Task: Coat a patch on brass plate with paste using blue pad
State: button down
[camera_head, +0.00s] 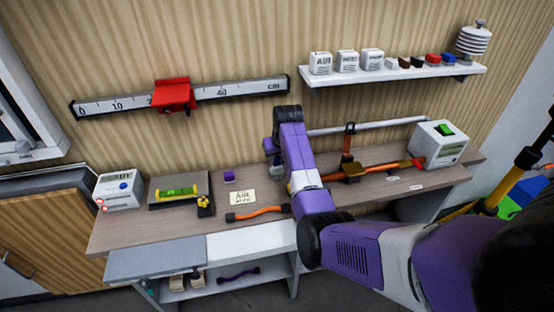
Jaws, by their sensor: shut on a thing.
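My gripper is mostly hidden behind my own purple forearm, above the bench; its fingertips and anything between them cannot be made out. A brown-gold piece (352,171) lies on the bench right of my forearm, in line with an orange bar; it may be the brass plate, but I cannot be sure. A small blue block (448,58) sits on the wall shelf at the right end of a row of small coloured blocks; I cannot tell whether it is the blue pad. I cannot identify the paste.
The bench (130,230) holds a white meter box (118,188), a green level (177,190) on a grey plate, a purple cube (229,177), a note card (242,197), an orange-handled tool (258,213) and a white box with green switch (438,143). The shelf (385,77) overhangs behind.

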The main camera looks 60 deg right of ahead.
aim_at(277, 158)
jog(key=shift+r+p, duration=1.15)
jog(key=shift+r, duration=1.55)
